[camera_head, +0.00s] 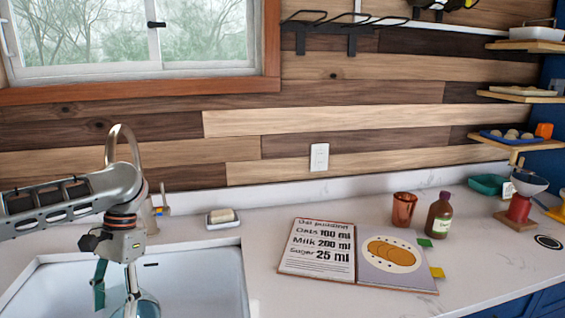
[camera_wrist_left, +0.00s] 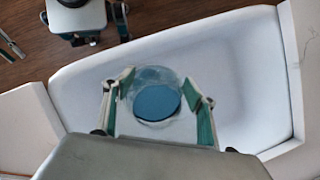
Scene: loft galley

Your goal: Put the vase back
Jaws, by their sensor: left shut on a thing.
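A clear glass vase (camera_head: 147,307) with a bluish tint hangs low over the white sink, partly cut off by the bottom edge of the head view. In the left wrist view the vase (camera_wrist_left: 154,103) shows a round blue area inside its rim. My left gripper (camera_head: 117,291) is shut on the vase, with one teal finger on each side of it in the wrist view. The sink (camera_head: 205,275) lies below and around them.
Behind the sink stand a curved tap (camera_head: 124,133) and a soap dish (camera_head: 222,219). To the right lie an open recipe book (camera_head: 318,249), a reddish glass (camera_head: 403,209), a brown bottle (camera_head: 439,217) and a scale (camera_head: 519,203). The counter in front of the bottle is partly clear.

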